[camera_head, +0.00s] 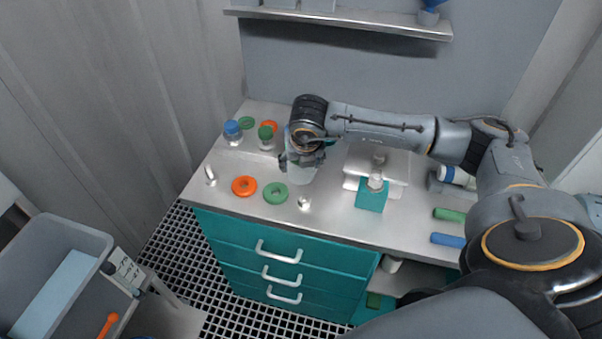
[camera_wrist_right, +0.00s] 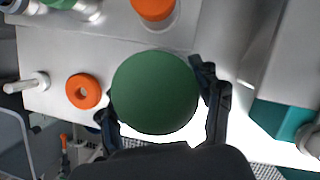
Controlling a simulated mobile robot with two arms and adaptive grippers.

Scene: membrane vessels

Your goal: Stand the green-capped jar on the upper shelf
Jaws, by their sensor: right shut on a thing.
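My right gripper (camera_head: 303,158) is over the worktop, shut on a large clear jar (camera_head: 301,173). In the right wrist view its round green cap (camera_wrist_right: 155,92) sits between the two fingers (camera_wrist_right: 160,100). The fingers hide most of the cap in the head view. The jar looks about upright; whether its base touches the worktop I cannot tell. The upper shelf (camera_head: 340,17) is on the back wall, above and behind the gripper. A smaller green-capped jar (camera_head: 266,137) stands to the left. My left gripper is not in view.
A blue-capped jar (camera_head: 232,132), an orange ring (camera_head: 244,186) and a green ring (camera_head: 275,192) are on the worktop (camera_head: 325,215). A teal block (camera_head: 371,195) is to the right. A blue item (camera_head: 429,14) stands at the shelf's right end; the shelf's middle looks clear.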

